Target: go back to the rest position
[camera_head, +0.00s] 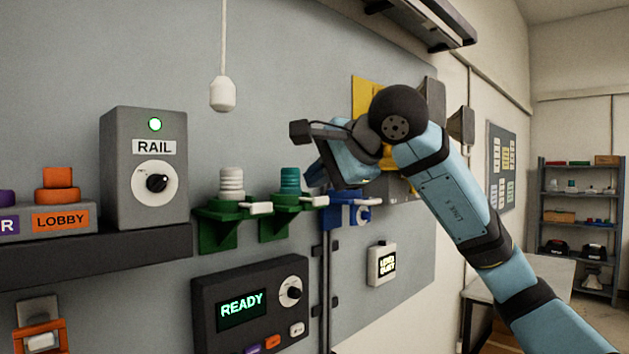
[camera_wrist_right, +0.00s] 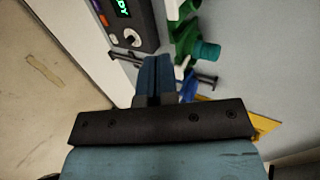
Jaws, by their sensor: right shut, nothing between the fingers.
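My right arm comes in from the right in the head view. Its gripper (camera_head: 316,172) is in front of the wall panel (camera_head: 300,60), beside the teal-capped green bracket (camera_head: 288,207) and above the blue bracket (camera_head: 342,214). In the right wrist view the two blue fingers (camera_wrist_right: 156,68) are shut together with nothing between them. The teal cap (camera_wrist_right: 207,51) shows ahead and to the right of them, clear of the fingers in that picture. My left gripper is in neither view.
A grey RAIL box (camera_head: 145,195) stands on a dark shelf (camera_head: 100,256) at left. The READY console (camera_head: 250,305) is below the brackets. A white pull (camera_head: 222,94) hangs on a cord. A table (camera_head: 540,275) and shelving (camera_head: 580,215) stand at the far right.

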